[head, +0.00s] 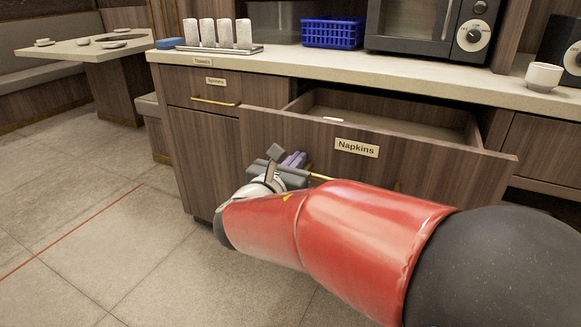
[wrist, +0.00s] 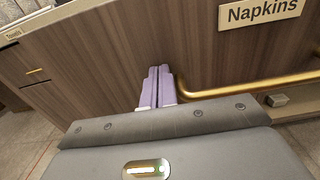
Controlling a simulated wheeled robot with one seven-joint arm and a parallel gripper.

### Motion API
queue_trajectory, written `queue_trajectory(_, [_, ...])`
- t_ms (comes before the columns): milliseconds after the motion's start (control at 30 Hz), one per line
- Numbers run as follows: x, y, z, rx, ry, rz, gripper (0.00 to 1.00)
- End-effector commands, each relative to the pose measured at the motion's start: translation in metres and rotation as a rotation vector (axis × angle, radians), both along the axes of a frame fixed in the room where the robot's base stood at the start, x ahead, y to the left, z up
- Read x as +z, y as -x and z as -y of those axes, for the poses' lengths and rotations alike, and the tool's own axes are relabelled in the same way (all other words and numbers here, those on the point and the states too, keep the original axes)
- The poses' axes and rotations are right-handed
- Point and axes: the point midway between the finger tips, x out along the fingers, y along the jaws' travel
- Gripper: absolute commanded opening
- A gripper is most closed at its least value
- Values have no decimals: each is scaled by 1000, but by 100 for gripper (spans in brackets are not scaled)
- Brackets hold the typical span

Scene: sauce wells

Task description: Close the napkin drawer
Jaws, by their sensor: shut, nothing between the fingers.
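The napkin drawer (head: 290,135) is pulled out from the wooden counter, with its label (head: 357,147) on the front panel and its inside partly visible. The label also shows in the wrist view (wrist: 262,12). A brass handle (wrist: 250,86) runs across the drawer front; in the head view my red arm hides most of it. My gripper (head: 294,160) is in front of the drawer's left part, by the handle's left end. In the wrist view its purple fingers (wrist: 155,88) are together and empty, pointing at the drawer front. I cannot tell whether they touch it.
The countertop (head: 280,63) holds a tray of rolled towels (head: 218,34), a blue basket (head: 333,32), a microwave (head: 425,28) and a cup (head: 543,76). A shut drawer with a brass handle (head: 215,102) is to the left. The floor (head: 110,225) at left is clear.

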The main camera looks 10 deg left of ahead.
Motion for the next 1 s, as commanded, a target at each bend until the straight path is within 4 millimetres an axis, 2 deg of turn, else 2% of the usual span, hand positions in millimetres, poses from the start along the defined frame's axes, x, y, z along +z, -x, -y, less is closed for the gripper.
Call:
queue_trajectory(700, [0,-180,68,-5,1,1,0])
queue_trajectory(1000, [0,-231,85,-1,1,0,0])
